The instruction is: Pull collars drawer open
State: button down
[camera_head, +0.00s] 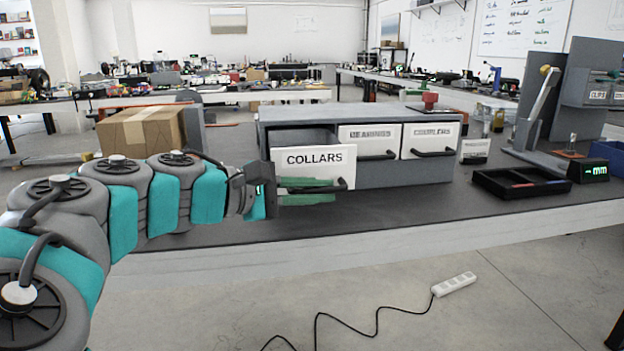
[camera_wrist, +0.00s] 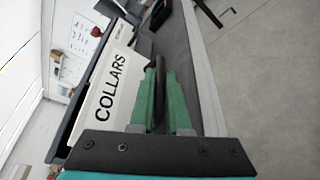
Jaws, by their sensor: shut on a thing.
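The collars drawer (camera_head: 314,159) has a white front with black lettering and stands pulled out from the grey cabinet (camera_head: 400,175), with part of its grey inside showing behind the front. My gripper (camera_head: 312,189) has its green fingers around the dark handle of this drawer, at the front's lower edge. In the wrist view, the collars drawer front (camera_wrist: 112,92) lies to the left of the fingers. The gripper (camera_wrist: 165,103) is shut there on the dark handle (camera_wrist: 159,85) between its green fingers. The drawer's contents are hidden by its front.
The bearings drawer (camera_head: 369,134) and couplers drawer (camera_head: 430,134) are shut. A cardboard box (camera_head: 141,130) stands left of the cabinet. A black tray (camera_head: 520,186) and a small display (camera_head: 588,170) lie to the right. The table front is bare; a power strip (camera_head: 454,284) lies on the floor.

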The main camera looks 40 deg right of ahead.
jog(key=shift+s+a, duration=0.55)
jog(key=shift+s, duration=0.3)
jog(key=c, duration=0.9)
grip_release()
jog(key=v, duration=0.8)
jog(key=shift+d, duration=0.1)
